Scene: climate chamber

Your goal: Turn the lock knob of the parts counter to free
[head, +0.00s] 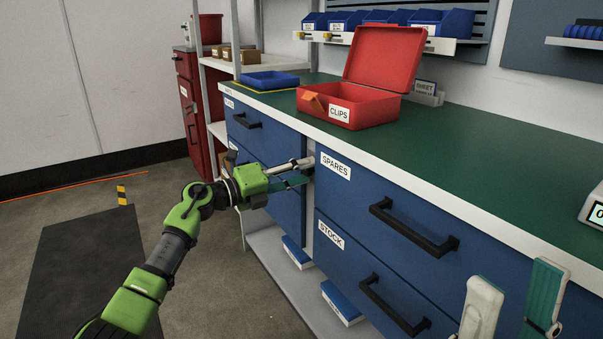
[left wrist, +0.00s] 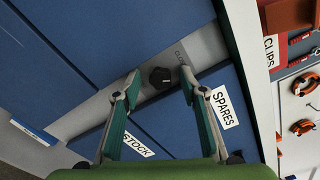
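The lock knob (left wrist: 160,77) is black and sits on a grey upright strip (left wrist: 120,95) between the blue drawer fronts of the parts counter (head: 430,140). Small lettering beside it is too small to read surely. My left gripper (left wrist: 159,88) is open, with its fingers spread either side of the knob in the left wrist view; I see no contact. In the head view the left gripper (head: 303,170) is at the strip, left of the SPARES drawer (head: 350,190), and hides the knob. My right gripper (head: 512,318) is open and empty at the lower right, before the drawers.
The STOCK drawer (head: 345,255) is below SPARES; both have protruding black handles. An open red CLIPS box (head: 350,112) and a blue tray (head: 270,80) stand on the green top. Open floor lies left, with a dark mat (head: 85,265).

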